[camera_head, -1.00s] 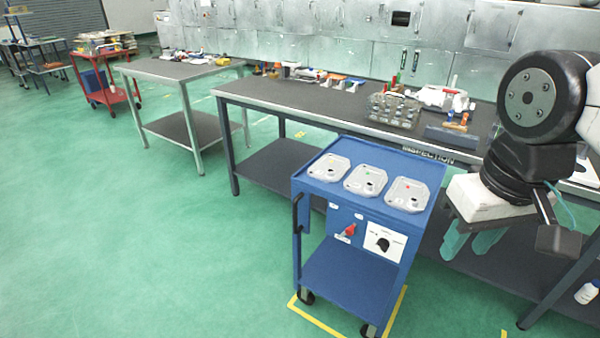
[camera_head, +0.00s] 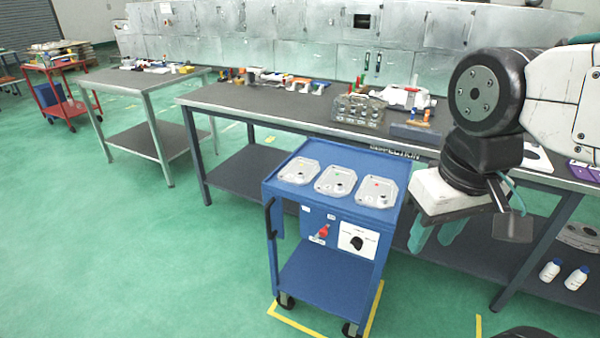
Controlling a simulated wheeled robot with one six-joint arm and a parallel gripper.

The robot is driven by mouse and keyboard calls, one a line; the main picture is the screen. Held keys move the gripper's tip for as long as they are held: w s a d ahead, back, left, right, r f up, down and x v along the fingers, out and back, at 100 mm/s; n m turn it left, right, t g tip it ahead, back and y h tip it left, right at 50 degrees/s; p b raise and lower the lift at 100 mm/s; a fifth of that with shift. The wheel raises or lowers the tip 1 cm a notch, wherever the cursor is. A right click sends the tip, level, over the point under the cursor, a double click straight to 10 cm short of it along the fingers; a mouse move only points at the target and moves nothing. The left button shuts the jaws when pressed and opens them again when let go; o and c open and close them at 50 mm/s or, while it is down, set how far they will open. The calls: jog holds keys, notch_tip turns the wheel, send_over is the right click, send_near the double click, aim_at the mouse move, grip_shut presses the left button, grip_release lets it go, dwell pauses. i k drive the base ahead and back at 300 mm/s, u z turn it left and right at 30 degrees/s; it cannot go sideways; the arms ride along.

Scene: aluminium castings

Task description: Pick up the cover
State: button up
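Three similar flat silver cast covers lie in a row on the blue trolley's top: a left cover (camera_head: 290,178), a middle cover (camera_head: 327,187) and a right cover (camera_head: 368,198). The right one bears a red dot and the middle one a small green mark. I cannot tell which one is meant. My gripper (camera_head: 436,236) hangs to the right of the trolley, in front of the inspection bench. Its two teal fingers point down with a gap between them and nothing visible in it.
The blue trolley (camera_head: 326,277) stands on a yellow-marked floor patch, before the long inspection bench (camera_head: 225,97). Green floor at left is free.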

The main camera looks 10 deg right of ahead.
aim_at(378, 189)
jog(key=z, duration=0.25)
jog(key=k, duration=0.6)
jog(key=z, duration=0.55)
jog(key=k, duration=0.6)
jog(key=u, duration=0.65)
jog(key=i, duration=1.6)
jog(key=z, duration=0.6)
